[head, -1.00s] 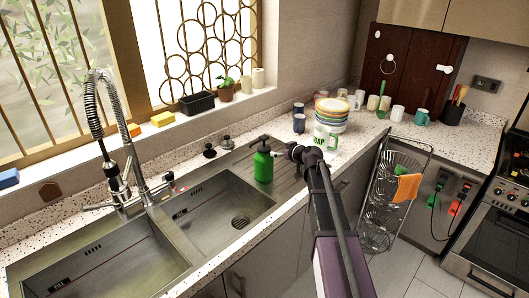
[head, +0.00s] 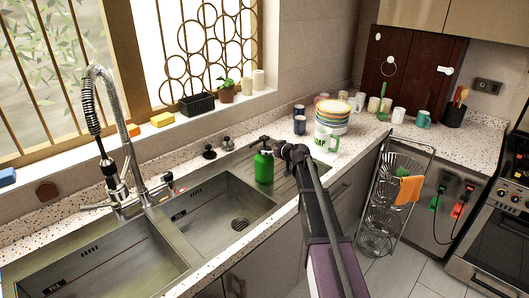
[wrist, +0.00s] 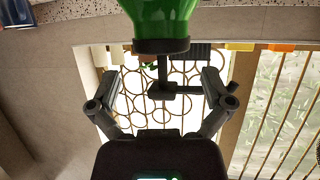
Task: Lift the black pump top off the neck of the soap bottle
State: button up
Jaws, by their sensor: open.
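The green soap bottle (head: 263,169) stands upright on the ribbed drainboard right of the sink. Its black pump top (head: 264,143) is on its neck. In the wrist view the picture is inverted: the green bottle (wrist: 160,18) hangs from the top edge, with the black pump top (wrist: 162,88) below its dark collar. My gripper (head: 281,150) is just right of the pump in the head view. In the wrist view my gripper (wrist: 160,83) is open, with one finger on each side of the pump stem and head, apart from them as far as I can tell.
The steel sink (head: 215,212) and tall spring faucet (head: 126,135) are to the left. A green-and-white mug (head: 327,140) and a stack of plates (head: 332,114) stand behind my gripper. Dark cups (head: 299,122) stand left of the plates. A wire rack (head: 380,210) is at right.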

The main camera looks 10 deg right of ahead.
aim_at(265, 148)
jog(key=shift+b+x, duration=0.95)
jog(key=shift+x, duration=1.65)
jog(key=shift+a, duration=0.15)
jog(key=shift+s, duration=0.1)
jog(key=c, duration=0.9)
jog(key=shift+o, duration=0.2)
jog(key=shift+r, duration=0.2)
notch_tip(265, 148, up, 2)
jog(key=p, duration=0.2)
jog(key=shift+p, duration=0.3)
jog(key=shift+r+p, duration=0.8)
jog(key=shift+r, duration=0.1)
jog(key=s+d, duration=0.3)
jog(key=s, duration=0.4)
jog(key=s+d, duration=0.3)
jog(key=s, duration=0.4)
jog(key=shift+s+d+r+p, duration=0.3)
jog(key=shift+d+r+p, duration=0.1)
jog(key=shift+r+p, duration=0.05)
